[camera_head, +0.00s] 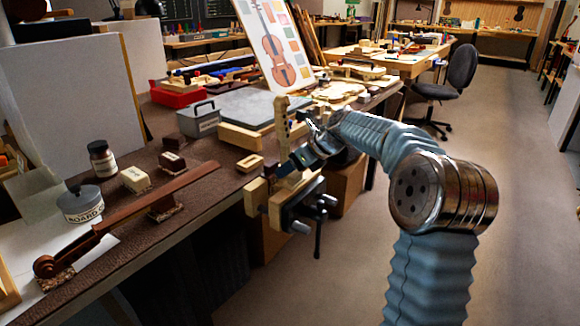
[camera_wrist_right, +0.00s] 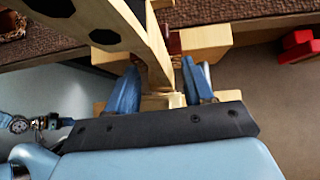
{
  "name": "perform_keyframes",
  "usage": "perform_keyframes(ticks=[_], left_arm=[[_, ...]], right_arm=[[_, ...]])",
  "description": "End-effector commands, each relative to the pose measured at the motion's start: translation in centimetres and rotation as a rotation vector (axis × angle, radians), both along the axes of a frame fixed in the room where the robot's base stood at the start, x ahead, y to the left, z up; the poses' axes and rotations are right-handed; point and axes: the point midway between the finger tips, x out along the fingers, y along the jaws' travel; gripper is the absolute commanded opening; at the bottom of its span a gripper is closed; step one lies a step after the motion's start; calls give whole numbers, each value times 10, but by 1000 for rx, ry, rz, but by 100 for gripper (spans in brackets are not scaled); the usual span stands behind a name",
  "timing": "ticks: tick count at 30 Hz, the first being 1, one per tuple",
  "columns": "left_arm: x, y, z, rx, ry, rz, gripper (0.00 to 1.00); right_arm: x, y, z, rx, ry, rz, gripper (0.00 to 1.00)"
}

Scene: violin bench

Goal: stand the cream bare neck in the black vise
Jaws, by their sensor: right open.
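The cream bare neck (camera_head: 282,118) stands roughly upright above the black vise (camera_head: 297,208) at the bench edge, with its holed head on top. In the right wrist view the neck (camera_wrist_right: 138,25) runs from the upper left down between my fingers. My right gripper (camera_head: 290,166) is at the neck's lower part, just above the vise. It is open, with one blue finger on each side of the neck in the right wrist view (camera_wrist_right: 161,85). The neck's foot is mostly hidden, so I cannot tell how deep it sits between the wooden jaw pads. My left gripper is not in view.
A dark brown neck with a scroll (camera_head: 130,212) lies on small supports on the bench. Jars (camera_head: 80,204), small blocks (camera_head: 134,179) and a grey case (camera_head: 198,120) stand nearby. A red bin (camera_head: 178,94) is further back. The floor at the right is open.

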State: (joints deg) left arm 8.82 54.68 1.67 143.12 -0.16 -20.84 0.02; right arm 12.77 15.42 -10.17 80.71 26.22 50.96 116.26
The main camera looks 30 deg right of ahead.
Motion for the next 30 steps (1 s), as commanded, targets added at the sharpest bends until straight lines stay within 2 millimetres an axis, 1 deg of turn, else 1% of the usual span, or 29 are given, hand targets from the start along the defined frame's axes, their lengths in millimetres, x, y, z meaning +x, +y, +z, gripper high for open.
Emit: perform_keyframes(ticks=[2,5,8,15,19,24,30], left_arm=[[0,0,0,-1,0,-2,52],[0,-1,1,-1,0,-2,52],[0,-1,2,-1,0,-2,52],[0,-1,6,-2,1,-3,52],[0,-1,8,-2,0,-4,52],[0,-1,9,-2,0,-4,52],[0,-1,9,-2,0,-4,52]], right_arm=[[-2,-1,0,-1,3,1,53],[-8,-5,8,-1,1,-1,53],[-21,-11,23,-2,-1,-1,53],[-58,-31,66,-1,-3,-2,53],[-74,-39,83,0,-1,-2,53],[-85,-45,95,0,0,-1,53],[-87,-46,97,1,0,-1,53]])
